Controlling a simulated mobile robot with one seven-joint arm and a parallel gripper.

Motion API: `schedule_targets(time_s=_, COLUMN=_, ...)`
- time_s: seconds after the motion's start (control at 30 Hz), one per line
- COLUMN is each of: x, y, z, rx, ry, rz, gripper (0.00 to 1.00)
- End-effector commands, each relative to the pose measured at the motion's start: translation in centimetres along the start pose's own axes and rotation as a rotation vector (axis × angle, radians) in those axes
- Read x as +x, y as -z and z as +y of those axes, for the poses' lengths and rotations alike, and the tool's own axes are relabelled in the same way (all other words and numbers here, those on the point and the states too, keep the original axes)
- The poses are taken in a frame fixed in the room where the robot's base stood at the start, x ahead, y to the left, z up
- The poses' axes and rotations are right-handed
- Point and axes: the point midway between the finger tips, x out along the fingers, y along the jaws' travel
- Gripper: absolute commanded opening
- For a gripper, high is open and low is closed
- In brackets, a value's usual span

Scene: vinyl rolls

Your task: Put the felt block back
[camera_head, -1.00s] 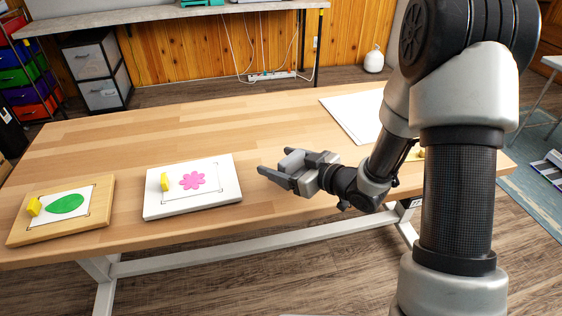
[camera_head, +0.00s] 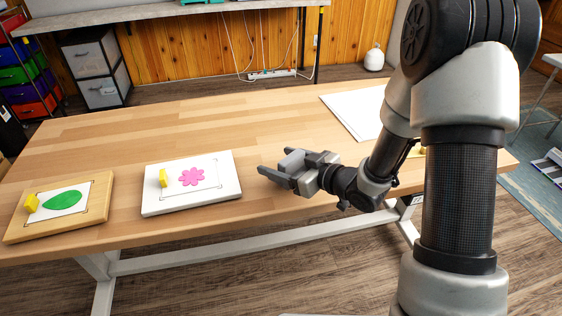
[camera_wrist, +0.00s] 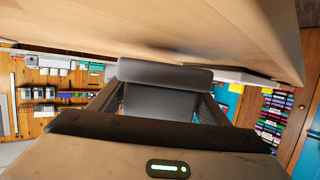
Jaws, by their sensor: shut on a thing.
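My gripper (camera_head: 277,162) is shut on a grey block, which I take to be the felt block (camera_head: 291,160). It holds the block near the front edge of the wooden table, right of the white board. In the wrist view the grey block (camera_wrist: 165,75) sits between the two fingers, with its wide edge toward the tabletop. I cannot tell whether the block touches the table.
A white board (camera_head: 230,195) bears a pink shape and a yellow block (camera_head: 163,178). A wooden board (camera_head: 100,205) at left bears a green shape and another yellow block (camera_head: 31,203). A white sheet (camera_head: 350,112) lies at back right. The table's (camera_head: 190,120) middle is clear.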

Motion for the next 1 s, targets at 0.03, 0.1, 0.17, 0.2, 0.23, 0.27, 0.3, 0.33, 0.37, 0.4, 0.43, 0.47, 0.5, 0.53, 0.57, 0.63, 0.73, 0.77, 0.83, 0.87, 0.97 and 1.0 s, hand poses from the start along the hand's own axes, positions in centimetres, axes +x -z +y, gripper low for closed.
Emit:
schedule_targets(time_s=0.03, x=0.0, y=0.0, z=0.0, rx=0.0, ry=0.0, rz=0.001, gripper=0.3)
schedule_targets(time_s=0.1, x=0.0, y=0.0, z=0.0, rx=0.0, ry=0.0, rz=0.001, gripper=0.3)
schedule_targets(time_s=0.17, x=0.0, y=-0.1, z=0.0, rx=0.0, ry=0.0, rz=0.001, gripper=0.3)
schedule_targets(time_s=0.2, x=0.1, y=-0.2, z=0.0, rx=0.0, ry=0.0, rz=0.001, gripper=0.3)
schedule_targets(time_s=0.23, x=0.1, y=-0.3, z=0.0, rx=0.0, ry=0.0, rz=0.001, gripper=0.3)
schedule_targets(time_s=0.27, x=0.1, y=-0.4, z=0.0, rx=0.0, ry=0.0, rz=0.001, gripper=0.3)
schedule_targets(time_s=0.3, x=0.2, y=-0.6, z=0.0, rx=0.0, ry=0.0, rz=0.0, gripper=0.3)
schedule_targets(time_s=0.33, x=0.2, y=-0.7, z=0.0, rx=0.0, ry=0.0, rz=0.0, gripper=0.3)
schedule_targets(time_s=0.37, x=0.2, y=-0.8, z=0.0, rx=0.0, ry=0.0, rz=0.0, gripper=0.3)
schedule_targets(time_s=0.4, x=0.3, y=-1.0, z=0.0, rx=0.0, ry=-0.001, rz=0.0, gripper=0.3)
schedule_targets(time_s=0.43, x=0.3, y=-1.1, z=0.0, rx=0.0, ry=-0.001, rz=0.0, gripper=0.3)
schedule_targets(time_s=0.47, x=0.4, y=-1.2, z=0.0, rx=0.0, ry=-0.001, rz=0.0, gripper=0.3)
schedule_targets(time_s=0.5, x=0.4, y=-1.3, z=0.0, rx=0.0, ry=-0.001, rz=0.0, gripper=0.3)
schedule_targets(time_s=0.53, x=0.4, y=-1.3, z=0.0, rx=0.0, ry=-0.001, rz=0.0, gripper=0.3)
schedule_targets(time_s=0.57, x=0.4, y=-1.3, z=0.0, rx=0.0, ry=-0.001, rz=0.0, gripper=0.3)
schedule_targets(time_s=0.63, x=0.4, y=-1.2, z=0.0, rx=0.0, ry=-0.001, rz=0.0, gripper=0.3)
schedule_targets(time_s=0.73, x=0.4, y=-1.2, z=0.0, rx=0.0, ry=0.0, rz=0.001, gripper=0.3)
schedule_targets(time_s=0.77, x=0.4, y=-1.2, z=0.0, rx=0.0, ry=0.0, rz=0.001, gripper=0.3)
schedule_targets(time_s=0.83, x=0.4, y=-1.2, z=0.0, rx=0.0, ry=0.0, rz=0.001, gripper=0.3)
schedule_targets(time_s=0.87, x=0.4, y=-1.2, z=0.0, rx=0.0, ry=0.0, rz=0.001, gripper=0.3)
schedule_targets(time_s=0.97, x=0.4, y=-1.3, z=0.0, rx=0.0, ry=0.0, rz=0.001, gripper=0.3)
schedule_targets(time_s=1.0, x=0.4, y=-1.4, z=0.0, rx=0.0, ry=0.0, rz=0.001, gripper=0.3)
